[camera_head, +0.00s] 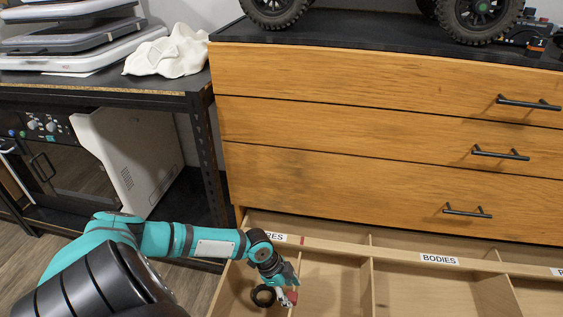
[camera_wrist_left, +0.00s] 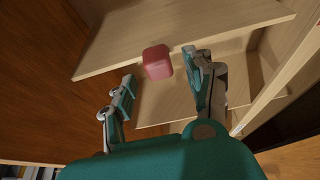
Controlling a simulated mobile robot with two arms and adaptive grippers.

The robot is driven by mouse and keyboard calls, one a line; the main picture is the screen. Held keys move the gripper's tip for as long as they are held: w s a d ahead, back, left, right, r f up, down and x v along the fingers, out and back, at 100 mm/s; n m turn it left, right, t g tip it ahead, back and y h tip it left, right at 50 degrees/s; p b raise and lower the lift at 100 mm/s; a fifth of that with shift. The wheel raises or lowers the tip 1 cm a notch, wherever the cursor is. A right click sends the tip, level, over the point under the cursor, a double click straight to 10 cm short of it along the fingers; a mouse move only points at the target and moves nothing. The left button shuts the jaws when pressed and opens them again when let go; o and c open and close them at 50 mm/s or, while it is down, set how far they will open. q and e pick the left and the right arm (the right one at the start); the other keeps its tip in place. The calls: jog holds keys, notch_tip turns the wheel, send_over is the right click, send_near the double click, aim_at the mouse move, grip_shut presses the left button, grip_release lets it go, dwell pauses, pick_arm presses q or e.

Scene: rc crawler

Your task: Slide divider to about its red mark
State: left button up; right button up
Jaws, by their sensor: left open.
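The open bottom drawer (camera_head: 420,283) is split into compartments by thin wooden dividers. My left gripper (camera_head: 278,285) reaches down into its left part. A red block (camera_wrist_left: 157,62) shows between the open fingers of my left gripper (camera_wrist_left: 166,85) in the left wrist view, against a pale wooden panel (camera_wrist_left: 215,28) that looks like the divider. The fingers look apart from the block. The block shows in part beside the gripper in the head view (camera_head: 292,297). A thin red mark (camera_head: 302,240) is on the drawer's back rail, right of a partly hidden label. My right gripper is not in view.
A small black wheel-like ring (camera_head: 262,295) is beside my left gripper. Closed drawers with black handles (camera_head: 468,211) are above. A black bench (camera_head: 160,82) stands at left.

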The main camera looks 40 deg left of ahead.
pick_arm(q)
jog(key=v, duration=0.9)
jog(key=shift+r, duration=0.1)
